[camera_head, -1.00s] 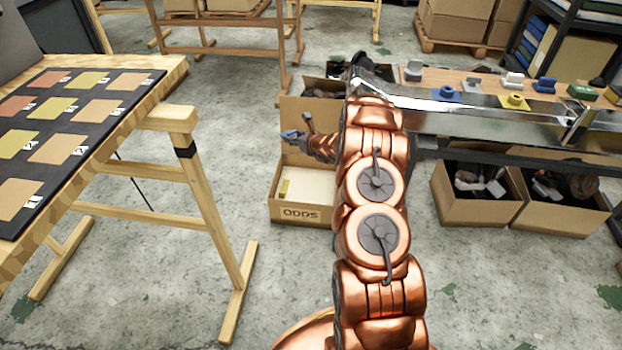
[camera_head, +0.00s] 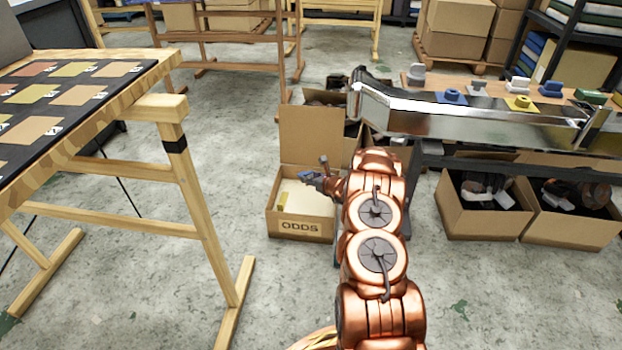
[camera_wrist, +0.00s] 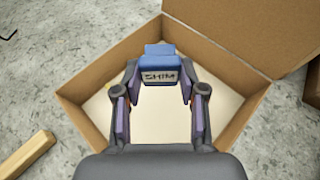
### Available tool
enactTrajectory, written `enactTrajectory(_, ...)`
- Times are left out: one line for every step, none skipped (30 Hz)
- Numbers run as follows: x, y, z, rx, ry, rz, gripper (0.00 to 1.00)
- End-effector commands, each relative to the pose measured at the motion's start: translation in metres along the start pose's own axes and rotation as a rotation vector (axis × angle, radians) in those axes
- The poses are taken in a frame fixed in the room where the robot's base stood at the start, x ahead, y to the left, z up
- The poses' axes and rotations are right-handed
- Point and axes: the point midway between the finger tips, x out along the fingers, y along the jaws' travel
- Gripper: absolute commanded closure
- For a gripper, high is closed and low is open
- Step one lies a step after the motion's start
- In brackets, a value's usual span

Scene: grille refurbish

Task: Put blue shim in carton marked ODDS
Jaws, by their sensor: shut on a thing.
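The blue shim (camera_wrist: 158,66) is a small blue block with the label SHIM, and it sits between the fingertips of my gripper (camera_wrist: 159,84) in the wrist view. My gripper is shut on it. In the head view my gripper (camera_head: 308,178) and the shim are small, over the open carton marked ODDS (camera_head: 300,227). In the wrist view the carton (camera_wrist: 85,122) lies below the shim, with its pale floor showing under the fingers. How high the shim is above the floor is hard to tell.
The carton's raised flap (camera_head: 309,135) stands at its back. A wooden trestle table (camera_head: 170,105) is at left.

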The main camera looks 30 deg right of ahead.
Motion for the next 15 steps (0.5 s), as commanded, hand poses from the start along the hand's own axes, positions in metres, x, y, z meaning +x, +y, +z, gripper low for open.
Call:
enactTrajectory(0.000,0.001,0.000,-0.001,0.000,0.001,0.90)
enactTrajectory(0.000,0.001,0.000,-0.001,0.000,0.002,0.90)
enactTrajectory(0.000,0.002,0.000,-0.002,0.000,0.003,0.90)
enactTrajectory(0.000,0.001,0.000,-0.001,0.000,0.002,0.90)
enactTrajectory(0.001,0.001,-0.004,0.000,0.000,0.000,0.90)
enactTrajectory(0.003,0.001,-0.009,0.001,0.001,0.001,0.90)
enactTrajectory(0.005,0.001,-0.013,0.001,0.001,0.002,0.90)
enactTrajectory(0.006,0.002,-0.017,0.001,0.001,0.002,0.90)
enactTrajectory(0.008,0.002,-0.021,0.000,0.001,0.002,0.90)
enactTrajectory(0.009,0.002,-0.024,0.000,0.001,0.002,0.90)
enactTrajectory(0.011,0.002,-0.028,0.000,0.002,0.002,0.90)
enactTrajectory(0.013,0.001,-0.032,0.000,0.001,0.002,0.90)
enactTrajectory(0.014,0.001,-0.036,0.000,0.001,0.001,0.90)
enactTrajectory(0.016,0.001,-0.039,0.000,0.001,0.001,0.90)
enactTrajectory(0.018,0.001,-0.044,0.000,0.001,0.001,0.90)
